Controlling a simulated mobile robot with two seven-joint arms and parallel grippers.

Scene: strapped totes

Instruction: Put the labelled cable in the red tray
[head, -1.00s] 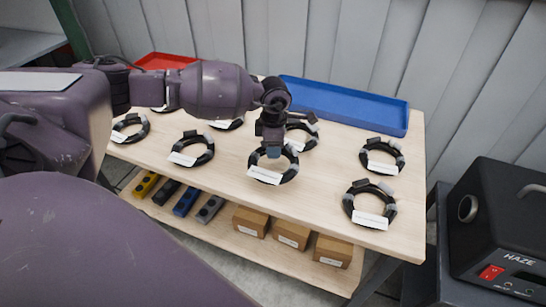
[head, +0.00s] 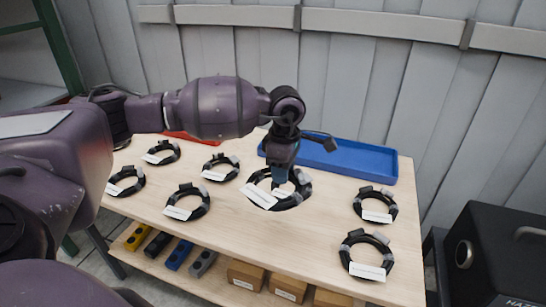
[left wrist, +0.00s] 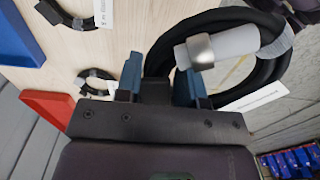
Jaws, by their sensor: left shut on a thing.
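My left gripper (head: 283,176) is shut on a black coiled cable (head: 257,182) with a white label, held slightly above the table. In the left wrist view, the fingers (left wrist: 160,82) grip the coil's near side, and the held cable (left wrist: 270,70) shows a grey band and its white label; the print is too small to read. My right gripper is not in view.
Several similar labelled cables lie on the wooden table (head: 235,225), left and right of the held one. A blue tray (head: 365,163) is at the back right. A lower shelf holds boxes (head: 245,274). A black machine (head: 500,250) stands at the right.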

